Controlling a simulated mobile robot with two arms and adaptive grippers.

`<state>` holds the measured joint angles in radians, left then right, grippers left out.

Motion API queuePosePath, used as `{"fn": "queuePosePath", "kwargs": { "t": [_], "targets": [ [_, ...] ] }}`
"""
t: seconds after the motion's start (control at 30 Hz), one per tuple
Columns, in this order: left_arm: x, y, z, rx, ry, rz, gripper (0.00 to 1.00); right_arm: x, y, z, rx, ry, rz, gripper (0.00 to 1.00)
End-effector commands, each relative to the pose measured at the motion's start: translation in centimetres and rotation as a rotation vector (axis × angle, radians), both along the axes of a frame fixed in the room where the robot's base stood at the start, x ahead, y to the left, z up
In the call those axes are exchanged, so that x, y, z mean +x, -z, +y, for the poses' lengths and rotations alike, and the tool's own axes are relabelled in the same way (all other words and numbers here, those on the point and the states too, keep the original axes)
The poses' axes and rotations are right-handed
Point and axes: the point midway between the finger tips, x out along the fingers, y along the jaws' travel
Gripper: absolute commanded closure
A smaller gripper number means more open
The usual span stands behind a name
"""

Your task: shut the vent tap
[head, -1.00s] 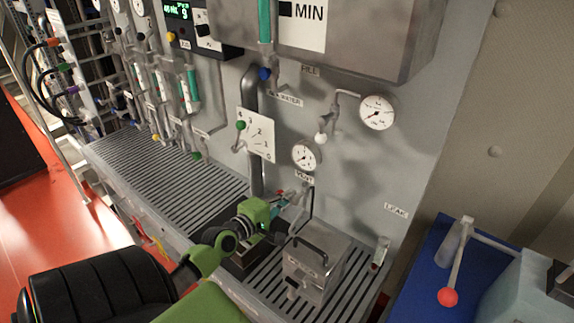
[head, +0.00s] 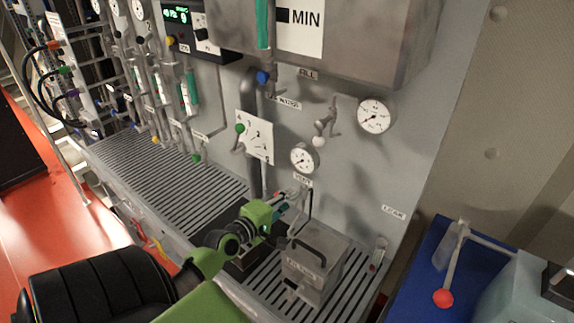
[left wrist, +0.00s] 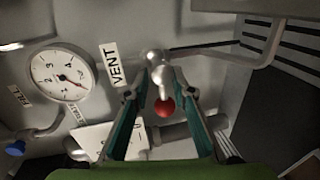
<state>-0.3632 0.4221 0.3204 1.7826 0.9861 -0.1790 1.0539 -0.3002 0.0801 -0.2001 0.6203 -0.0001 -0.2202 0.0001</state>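The vent tap (left wrist: 155,58) is a grey metal fitting with a short lever ending in a red ball knob (left wrist: 164,107), beside the VENT label (left wrist: 114,63). In the left wrist view, the lever points down the picture. My left gripper (left wrist: 161,88) is open, with one teal finger on each side of the lever. I see gaps beside the red knob. In the head view, my left gripper (head: 288,200) reaches the panel just below the VENT label (head: 303,179) and hides most of the tap. My right gripper is not in view.
A round gauge (head: 305,158) sits above the tap. A metal box with a handle (head: 314,266) stands on the slatted shelf close right of my gripper. A thin bent pipe (left wrist: 265,50) runs close to the tap. A blue surface (head: 428,275) lies at right.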

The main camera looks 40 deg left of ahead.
Motion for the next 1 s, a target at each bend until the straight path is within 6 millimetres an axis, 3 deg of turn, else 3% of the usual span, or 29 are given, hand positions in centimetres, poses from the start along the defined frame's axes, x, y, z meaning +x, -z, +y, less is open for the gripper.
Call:
{"fn": "queuePosePath", "kwargs": {
  "t": [0.23,0.37,0.8,1.0],
  "targets": [
    [-0.3,0.2,0.1,-0.002,-0.002,0.005,0.77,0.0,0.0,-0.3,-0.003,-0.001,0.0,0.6],
    [-1.4,0.1,0.0,-0.002,-0.002,0.007,0.77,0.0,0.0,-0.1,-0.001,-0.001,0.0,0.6],
    [-9.0,-1.6,-1.2,0.001,0.001,0.007,0.77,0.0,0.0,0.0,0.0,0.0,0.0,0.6],
    [-11.0,-2.0,-1.4,0.002,0.001,0.004,0.77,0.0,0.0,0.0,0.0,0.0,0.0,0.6]
  ]
}}
